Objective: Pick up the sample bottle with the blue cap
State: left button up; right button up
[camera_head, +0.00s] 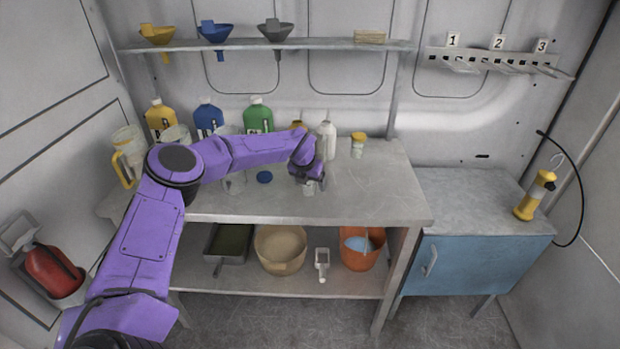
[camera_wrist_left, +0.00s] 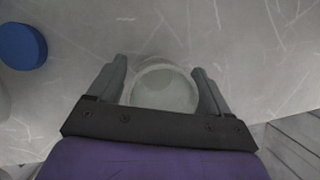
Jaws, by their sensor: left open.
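A round blue cap (camera_head: 264,177) lies on the workbench left of my left gripper; it also shows at the upper left of the left wrist view (camera_wrist_left: 22,46). I see no bottle under it. My left gripper (camera_head: 309,182) points down over the bench and is open. Between its fingers in the left wrist view is a clear round container (camera_wrist_left: 163,92), with no blue cap on it; its lower part shows below the gripper in the head view (camera_head: 309,189). I cannot tell whether the fingers touch it. My right gripper is not in view.
Yellow, blue and green jugs (camera_head: 258,115) stand at the back of the bench (camera_head: 385,195). A white bottle (camera_head: 328,142) and a yellow-capped jar (camera_head: 358,147) stand behind the gripper. A clear vessel (camera_head: 235,183) is left of the cap. The bench's right part is clear.

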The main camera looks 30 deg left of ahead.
pick_arm(q)
jog(key=shift+w+f, duration=0.2)
jog(key=shift+f, duration=0.2)
jog(key=shift+s+r, duration=0.15)
jog(key=shift+s, duration=0.2)
jog(key=shift+w, duration=0.1)
jog(key=c, duration=1)
